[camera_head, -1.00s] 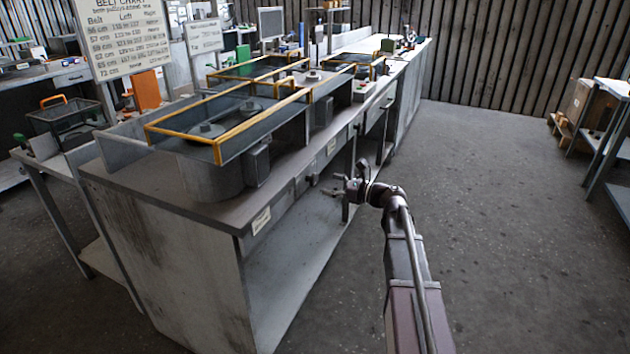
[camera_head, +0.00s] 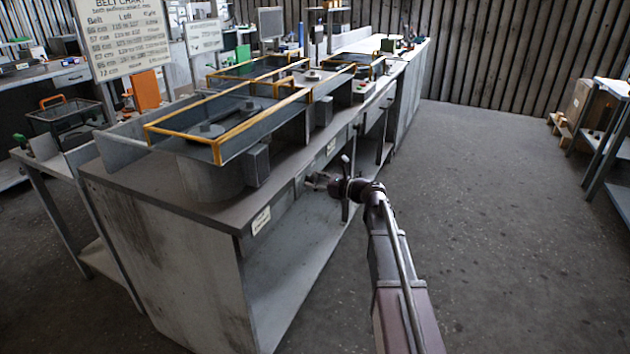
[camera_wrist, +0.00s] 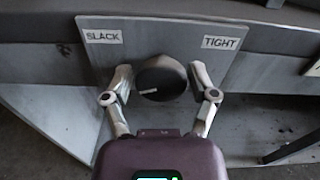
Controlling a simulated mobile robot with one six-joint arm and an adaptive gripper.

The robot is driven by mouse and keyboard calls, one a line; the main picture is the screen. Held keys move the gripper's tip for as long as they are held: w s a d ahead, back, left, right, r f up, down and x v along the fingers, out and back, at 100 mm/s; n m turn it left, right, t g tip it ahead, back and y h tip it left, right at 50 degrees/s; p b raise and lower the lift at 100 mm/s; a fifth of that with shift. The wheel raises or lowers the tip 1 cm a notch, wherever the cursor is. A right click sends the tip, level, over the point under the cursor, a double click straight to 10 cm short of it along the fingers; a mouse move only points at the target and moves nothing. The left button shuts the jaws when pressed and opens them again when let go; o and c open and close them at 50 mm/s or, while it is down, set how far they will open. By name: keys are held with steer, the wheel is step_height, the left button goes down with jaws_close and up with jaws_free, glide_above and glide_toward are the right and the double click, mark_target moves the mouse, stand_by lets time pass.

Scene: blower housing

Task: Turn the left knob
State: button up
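A dark round knob (camera_wrist: 162,78) sits on a grey plate (camera_wrist: 165,35) on the bench front. A short white mark on its face points left and slightly down. The plate has a SLACK label (camera_wrist: 103,37) at the left and a TIGHT label (camera_wrist: 221,43) at the right. My gripper (camera_wrist: 161,76) has one finger on each side of the knob, with a narrow gap seeming to show on both sides. In the head view my gripper (camera_head: 315,181) is at the bench front and hides the knob there.
The long bench (camera_head: 180,270) carries yellow-framed guards (camera_head: 228,125) over round housings. A belt chart (camera_head: 125,35) stands behind it. A shelf (camera_head: 610,140) is at the right edge. The floor right of the bench (camera_head: 490,200) is clear.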

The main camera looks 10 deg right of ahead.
steer(key=c, duration=0.5)
steer(key=shift+d, duration=0.15)
steer(key=shift+c, duration=0.2)
